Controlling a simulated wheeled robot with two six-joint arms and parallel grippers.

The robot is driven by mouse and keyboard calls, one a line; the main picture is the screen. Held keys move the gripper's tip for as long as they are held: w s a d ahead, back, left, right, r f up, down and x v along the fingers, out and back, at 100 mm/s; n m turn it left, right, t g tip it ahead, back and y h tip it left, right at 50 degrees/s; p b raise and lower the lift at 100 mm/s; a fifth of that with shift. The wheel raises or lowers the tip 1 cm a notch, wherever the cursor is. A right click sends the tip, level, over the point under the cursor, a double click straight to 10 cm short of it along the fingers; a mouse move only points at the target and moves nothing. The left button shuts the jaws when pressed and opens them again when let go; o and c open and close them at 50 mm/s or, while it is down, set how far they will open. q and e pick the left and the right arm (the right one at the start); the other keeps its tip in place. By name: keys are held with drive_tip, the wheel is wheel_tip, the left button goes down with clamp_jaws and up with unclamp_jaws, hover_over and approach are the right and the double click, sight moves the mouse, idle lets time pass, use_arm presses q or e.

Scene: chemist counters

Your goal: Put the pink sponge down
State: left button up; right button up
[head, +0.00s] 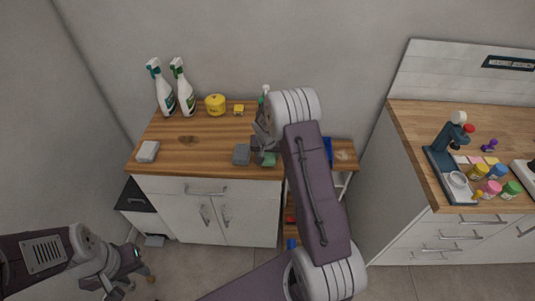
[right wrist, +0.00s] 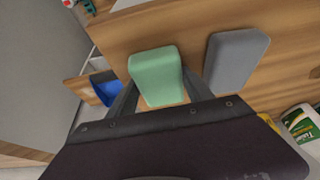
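No pink sponge shows in either view. A green sponge (right wrist: 156,78) is between the two fingers of my right gripper (right wrist: 162,86), which touch its sides. In the head view the green sponge (head: 269,159) is at the front edge of the wooden counter, partly hidden by my right arm. Whether it rests on the wood is hard to tell. A grey sponge (head: 242,154) lies just left of it, and right of it in the right wrist view (right wrist: 235,60). My left gripper (head: 128,270) hangs low in front of the cabinet, away from the counter; its fingers are too small to judge.
Two spray bottles (head: 166,91) (head: 183,88), a yellow pot (head: 215,104) and a small yellow block (head: 239,110) stand at the back. A pale sponge (head: 148,151) lies at the front left corner. The middle of the wooden top (head: 212,138) is clear. A second counter (head: 411,128) stands right.

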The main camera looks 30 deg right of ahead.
drive_tip(key=shift+o, duration=1.4)
drive_tip(key=shift+r+p, duration=0.3)
drive_tip(key=shift+r, duration=0.1)
drive_tip(key=v, duration=1.1)
drive_tip(key=shift+a+r, duration=0.2)
drive_tip(key=shift+r, duration=0.05)
